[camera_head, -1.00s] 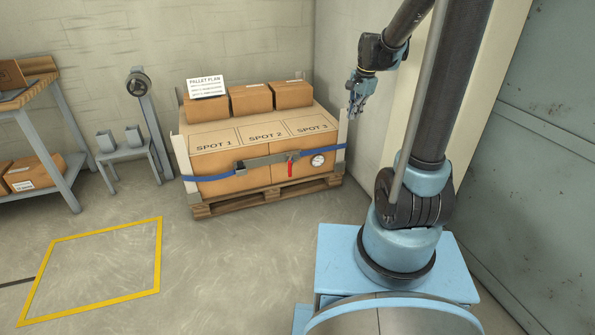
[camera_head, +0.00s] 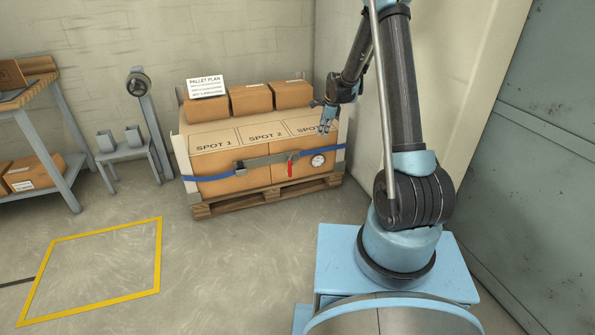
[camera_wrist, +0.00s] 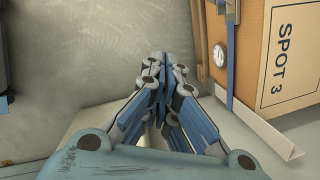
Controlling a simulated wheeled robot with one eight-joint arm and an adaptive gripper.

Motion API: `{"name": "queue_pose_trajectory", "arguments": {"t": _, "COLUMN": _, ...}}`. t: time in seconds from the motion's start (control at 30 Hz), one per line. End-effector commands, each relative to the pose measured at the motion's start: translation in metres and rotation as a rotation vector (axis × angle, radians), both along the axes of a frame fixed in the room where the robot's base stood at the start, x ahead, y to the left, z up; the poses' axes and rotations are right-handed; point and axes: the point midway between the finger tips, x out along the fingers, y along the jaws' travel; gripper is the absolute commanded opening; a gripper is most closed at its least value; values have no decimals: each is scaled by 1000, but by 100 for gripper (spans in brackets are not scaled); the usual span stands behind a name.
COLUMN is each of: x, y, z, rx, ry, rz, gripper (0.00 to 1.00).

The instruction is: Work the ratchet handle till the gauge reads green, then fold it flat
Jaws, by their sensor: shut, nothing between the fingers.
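The red ratchet handle (camera_head: 290,167) hangs down from the grey ratchet on the blue strap (camera_head: 222,175) across the front of the pallet load. The round white gauge (camera_head: 317,160) sits just right of it; its reading is too small to tell. The gauge also shows in the wrist view (camera_wrist: 219,56), but the red handle is not visible there. My gripper (camera_head: 326,128) is shut and empty, above and in front of the load's right side, apart from the strap and handle. Its closed fingers (camera_wrist: 158,62) point toward the floor in the wrist view.
Cartons marked SPOT 1 to SPOT 3 stand on a wooden pallet (camera_head: 265,201), with smaller boxes (camera_head: 250,100) and a pallet plan sign (camera_head: 205,87) behind. A pale corner board (camera_wrist: 262,128) stands at the load's edge. The floor in front, with a yellow outline (camera_head: 100,232), is clear.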

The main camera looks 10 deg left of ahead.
Motion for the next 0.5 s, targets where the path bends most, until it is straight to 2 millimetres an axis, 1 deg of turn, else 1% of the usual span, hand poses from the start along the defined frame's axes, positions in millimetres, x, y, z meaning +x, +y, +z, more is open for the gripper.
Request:
{"name": "queue_pose_trajectory", "arguments": {"t": 0.03, "x": 7, "y": 7, "z": -14, "rx": 7, "ry": 8, "rz": -25, "gripper": 0}}
{"name": "queue_pose_trajectory", "arguments": {"t": 0.17, "x": 20, "y": 23, "z": -50, "rx": 25, "ry": 31, "rz": -104, "gripper": 0}}
{"name": "queue_pose_trajectory", "arguments": {"t": 0.2, "x": 24, "y": 27, "z": -62, "rx": 30, "ry": 39, "rz": -128, "gripper": 0}}
{"name": "queue_pose_trajectory", "arguments": {"t": 0.4, "x": 37, "y": 48, "z": -118, "rx": 53, "ry": 75, "rz": -246, "gripper": 0}}
{"name": "queue_pose_trajectory", "arguments": {"t": 0.5, "x": 40, "y": 56, "z": -141, "rx": 62, "ry": 90, "rz": -292, "gripper": 0}}
